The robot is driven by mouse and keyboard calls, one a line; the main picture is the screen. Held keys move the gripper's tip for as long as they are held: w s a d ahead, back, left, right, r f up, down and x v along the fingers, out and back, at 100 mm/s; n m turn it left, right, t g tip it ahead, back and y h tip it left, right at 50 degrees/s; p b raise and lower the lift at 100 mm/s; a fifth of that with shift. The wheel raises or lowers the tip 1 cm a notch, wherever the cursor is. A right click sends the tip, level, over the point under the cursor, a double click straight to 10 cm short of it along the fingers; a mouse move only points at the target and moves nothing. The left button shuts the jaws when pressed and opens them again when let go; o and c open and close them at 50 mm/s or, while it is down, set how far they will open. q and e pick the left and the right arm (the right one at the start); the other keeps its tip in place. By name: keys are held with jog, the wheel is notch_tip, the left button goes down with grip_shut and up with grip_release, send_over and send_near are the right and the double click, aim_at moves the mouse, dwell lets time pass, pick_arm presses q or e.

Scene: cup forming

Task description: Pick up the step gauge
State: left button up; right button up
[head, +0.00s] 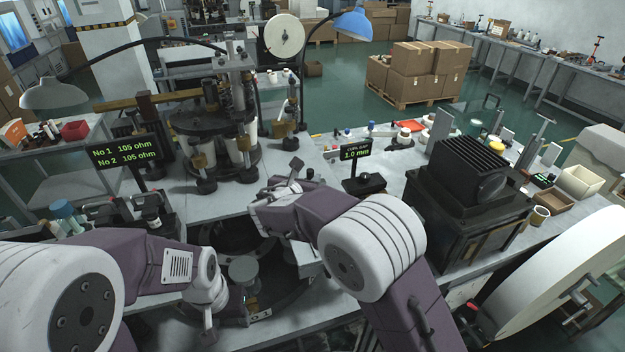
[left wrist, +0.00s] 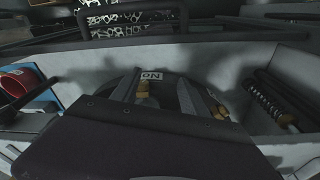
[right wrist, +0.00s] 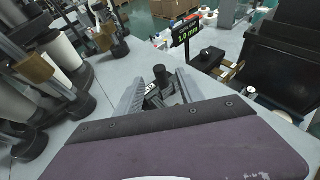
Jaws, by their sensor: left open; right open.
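I cannot pick out the step gauge for certain. In the right wrist view a small dark piece with pale markings (right wrist: 153,98) shows between the fingers of my right gripper (right wrist: 158,88), with a black knob (right wrist: 160,74) just beyond. I cannot tell whether this piece is the gauge or whether the fingers touch it. In the head view my right gripper (head: 282,180) is open over the bench, left of the curl gap display (head: 356,152). My left gripper (head: 212,312) is open and low near the front. Its fingers (left wrist: 152,90) show in the left wrist view.
A black finned machine (head: 468,180) stands to the right. A round press with columns (head: 215,125) stands behind left. The resistance display (head: 124,152) is at left. A red cup (left wrist: 22,82) shows in the left wrist view. Some bench (head: 225,205) left of my right gripper is bare.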

aim_at(309, 175)
jog(key=p+x, duration=0.2)
jog(key=x, duration=0.2)
jog(key=shift+w+d+f, duration=0.15)
jog(key=shift+w+f, duration=0.1)
jog(key=shift+w+f+p, duration=0.2)
jog(key=shift+w+p, duration=0.05)
jog(key=shift+p, duration=0.1)
jog(key=shift+w+f, duration=0.15)
grip_shut()
